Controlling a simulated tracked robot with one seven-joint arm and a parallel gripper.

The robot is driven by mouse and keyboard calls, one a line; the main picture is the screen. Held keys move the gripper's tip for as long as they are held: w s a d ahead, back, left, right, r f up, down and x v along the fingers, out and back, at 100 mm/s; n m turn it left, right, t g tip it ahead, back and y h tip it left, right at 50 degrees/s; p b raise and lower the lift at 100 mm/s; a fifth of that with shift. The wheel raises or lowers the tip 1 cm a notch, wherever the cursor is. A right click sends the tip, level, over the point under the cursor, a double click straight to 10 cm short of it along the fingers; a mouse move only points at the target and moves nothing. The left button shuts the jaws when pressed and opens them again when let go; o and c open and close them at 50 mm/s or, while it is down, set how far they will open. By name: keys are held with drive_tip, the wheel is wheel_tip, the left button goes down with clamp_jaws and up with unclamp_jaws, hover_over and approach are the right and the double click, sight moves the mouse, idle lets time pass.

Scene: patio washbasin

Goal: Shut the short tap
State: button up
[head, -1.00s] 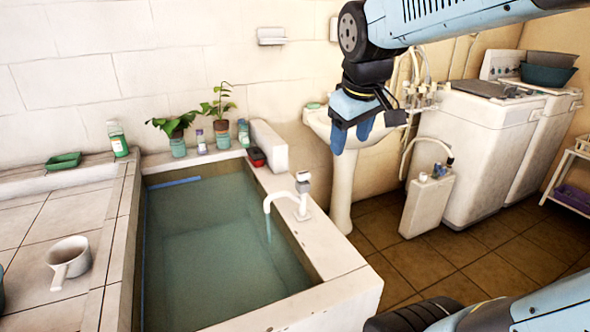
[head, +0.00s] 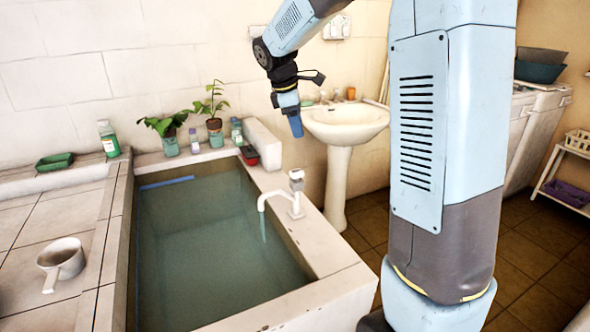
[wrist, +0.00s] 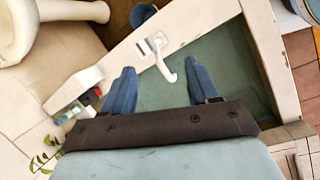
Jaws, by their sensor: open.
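A white tap (head: 297,192) stands on the right rim of the water-filled basin (head: 335,252). Its spout bends over the water, and a thin stream runs from it. A pale handle caps its top. My gripper (head: 293,125) is above and behind the tap, pointing down and apart from it. In the wrist view, my gripper (wrist: 160,82) has its two blue fingers spread wide with nothing between them. The tap (wrist: 162,57) appears ahead, between the finger lines, with its spout toward the right finger.
A white pedestal sink (head: 345,122) stands behind the basin at right. Potted plants (head: 168,128), small bottles and a red object (head: 249,155) line the back ledge. A white block (head: 262,145) sits on the rim's back corner. A dipper (head: 62,260) rests on the left tiles.

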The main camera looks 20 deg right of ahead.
sight(296, 171)
drive_tip(key=w+a+f+n+g+h, duration=0.1)
drive_tip(key=w+a+f+n, duration=0.3)
drive_tip(key=w+f, duration=0.5)
drive_tip(key=shift+n, duration=0.5)
drive_tip(key=x, duration=0.4)
drive_tip(key=d+x, duration=0.1)
drive_tip(key=x, duration=0.8)
drive_tip(key=shift+w+d, duration=0.3)
drive_tip(key=shift+w, duration=0.1)
drive_tip(key=c, duration=1)
